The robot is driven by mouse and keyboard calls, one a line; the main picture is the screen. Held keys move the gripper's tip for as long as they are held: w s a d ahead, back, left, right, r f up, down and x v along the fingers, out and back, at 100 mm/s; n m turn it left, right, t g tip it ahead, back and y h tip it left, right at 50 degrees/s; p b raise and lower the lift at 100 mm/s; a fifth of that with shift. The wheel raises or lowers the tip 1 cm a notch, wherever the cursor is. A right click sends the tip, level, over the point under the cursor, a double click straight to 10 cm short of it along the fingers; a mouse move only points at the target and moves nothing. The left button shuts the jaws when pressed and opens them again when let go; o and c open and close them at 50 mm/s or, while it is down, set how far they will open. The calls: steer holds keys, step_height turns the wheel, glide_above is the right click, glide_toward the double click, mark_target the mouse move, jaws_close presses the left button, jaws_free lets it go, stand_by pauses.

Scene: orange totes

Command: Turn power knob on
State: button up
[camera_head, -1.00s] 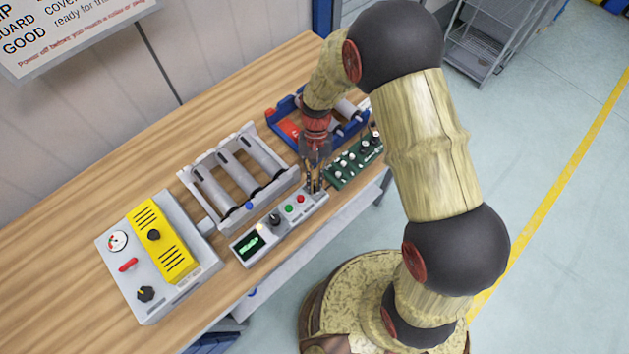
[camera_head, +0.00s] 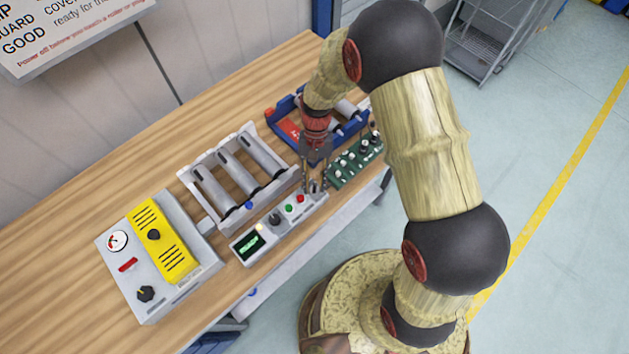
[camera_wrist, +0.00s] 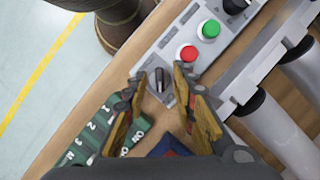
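A grey control panel (camera_head: 275,240) lies along the table's front edge. My gripper (camera_wrist: 161,78) is open, with one fingertip on each side of this knob and gaps visible between. In the head view, my gripper (camera_head: 314,187) points down over that panel end and partly hides the knob.
A green switch board (camera_head: 355,161) lies close to the right of my gripper. A grey roller rack (camera_head: 205,190) and a blue tray (camera_head: 345,135) stand behind. A grey-and-yellow box (camera_head: 155,280) with a gauge and knobs sits left. Bare wood is at the back left.

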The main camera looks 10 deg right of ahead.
steer(key=v, duration=1.2)
steer(key=shift+w, duration=0.1)
